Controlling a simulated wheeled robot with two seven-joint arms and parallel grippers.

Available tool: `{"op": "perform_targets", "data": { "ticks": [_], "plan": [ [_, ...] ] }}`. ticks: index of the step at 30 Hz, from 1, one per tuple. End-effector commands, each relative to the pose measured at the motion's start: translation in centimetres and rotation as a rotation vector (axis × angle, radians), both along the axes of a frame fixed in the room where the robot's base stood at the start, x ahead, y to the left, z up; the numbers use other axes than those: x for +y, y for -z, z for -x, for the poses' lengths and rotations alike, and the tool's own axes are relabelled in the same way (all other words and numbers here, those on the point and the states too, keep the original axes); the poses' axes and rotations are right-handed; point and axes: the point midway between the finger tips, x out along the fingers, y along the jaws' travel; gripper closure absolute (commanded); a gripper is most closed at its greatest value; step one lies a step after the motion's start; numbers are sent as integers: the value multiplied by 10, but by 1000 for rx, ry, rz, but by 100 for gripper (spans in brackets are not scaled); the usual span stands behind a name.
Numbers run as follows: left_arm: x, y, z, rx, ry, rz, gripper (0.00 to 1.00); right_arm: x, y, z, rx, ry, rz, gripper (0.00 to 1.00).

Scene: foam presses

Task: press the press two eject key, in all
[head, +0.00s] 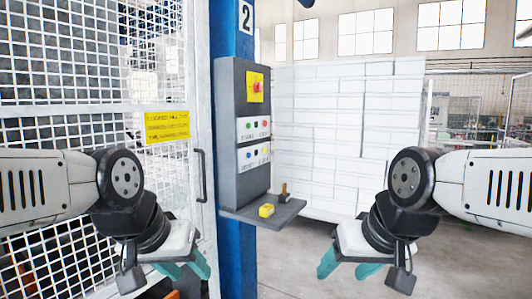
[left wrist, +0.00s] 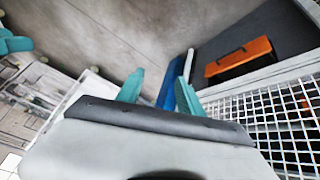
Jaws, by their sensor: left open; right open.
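A grey control box (head: 243,125) is fixed to a blue post under a sign reading 2. It carries a red button on a yellow plate (head: 255,87) at the top. Below are two white panels with small coloured keys, an upper one (head: 254,129) and a lower one (head: 255,156); their lettering is too small to read. My left gripper (head: 187,274) is open and empty, below and left of the box. It also shows in the left wrist view (left wrist: 160,90), its teal fingers apart. My right gripper (head: 348,266) is open and empty, below and right of the box.
A grey shelf (head: 284,213) juts out under the box, with a yellow item (head: 266,210) and a small dark item (head: 284,192) on it. A white mesh fence (head: 75,75) with a yellow sign (head: 167,127) stands left. White stacked blocks (head: 345,125) stand behind.

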Motion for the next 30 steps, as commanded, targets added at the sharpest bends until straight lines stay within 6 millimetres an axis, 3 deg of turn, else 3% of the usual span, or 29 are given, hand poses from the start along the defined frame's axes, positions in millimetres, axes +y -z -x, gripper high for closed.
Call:
{"op": "perform_targets", "data": {
  "ticks": [5,12,30],
  "plan": [
    [0,0,0,0,0,0,56,0,0,0,0,0,0,40],
    [0,0,0,0,0,0,99,0,0,0,0,0,0,40],
    [0,0,0,0,0,0,100,0,0,0,0,0,0,40]
  ]
}}
